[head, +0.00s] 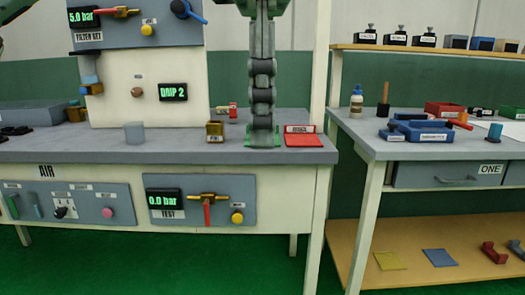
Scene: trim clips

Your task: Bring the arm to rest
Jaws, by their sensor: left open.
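My left gripper (262,136) hangs down from the top edge in the middle of the head view. It is grey-black with green parts and is seen nearly edge-on, so its fingers overlap. It is open, and I see nothing held in it. Its tips show in front of the grey bench top (60,146), near the front edge, just left of a red labelled tray (305,140). I cannot tell whether they touch the bench. My right gripper is not in view.
A small brown-yellow box (215,131) and a pale translucent block (134,133) stand left of the gripper. A panel upright (140,62) rises behind.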

